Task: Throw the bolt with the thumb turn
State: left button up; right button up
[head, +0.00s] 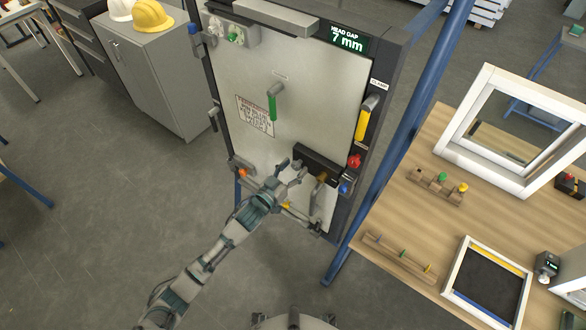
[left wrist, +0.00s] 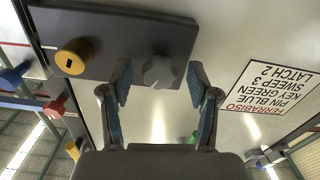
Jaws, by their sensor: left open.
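The thumb turn (left wrist: 160,72) is a grey lobed knob on a dark lock case (left wrist: 115,40), which also shows in the head view (head: 318,167) low on the door panel. A brass key cylinder (left wrist: 75,57) sits on the same case, beside the knob. My left gripper (head: 290,171) is at the case in the head view. In the left wrist view, its fingers (left wrist: 160,88) are spread, one on each side of the thumb turn, with gaps visible between them and the knob. Whether the bolt is out cannot be seen. My right gripper is not in view.
A printed sign (left wrist: 275,85) is beside the lock. A wooden bench (head: 400,210) stands right; open floor lies left.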

pick_arm(q)
jog(key=c, duration=1.2)
jog(key=shift+o, duration=0.2)
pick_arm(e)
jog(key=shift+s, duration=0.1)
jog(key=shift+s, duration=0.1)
pick_arm(q)
jog(key=m+p, duration=0.1)
jog(key=m, duration=0.1)
jog(key=shift+r+m+p, duration=0.1)
jog(key=shift+m+p, duration=0.2)
jog(key=m+p, duration=0.2)
jog(key=m, duration=0.5)
jog(key=m+p, duration=0.1)
jog(key=m, duration=0.1)
jog(key=shift+s+f+m, duration=0.1)
jog(key=shift+f+m, duration=0.1)
jog(key=shift+m, duration=0.2)
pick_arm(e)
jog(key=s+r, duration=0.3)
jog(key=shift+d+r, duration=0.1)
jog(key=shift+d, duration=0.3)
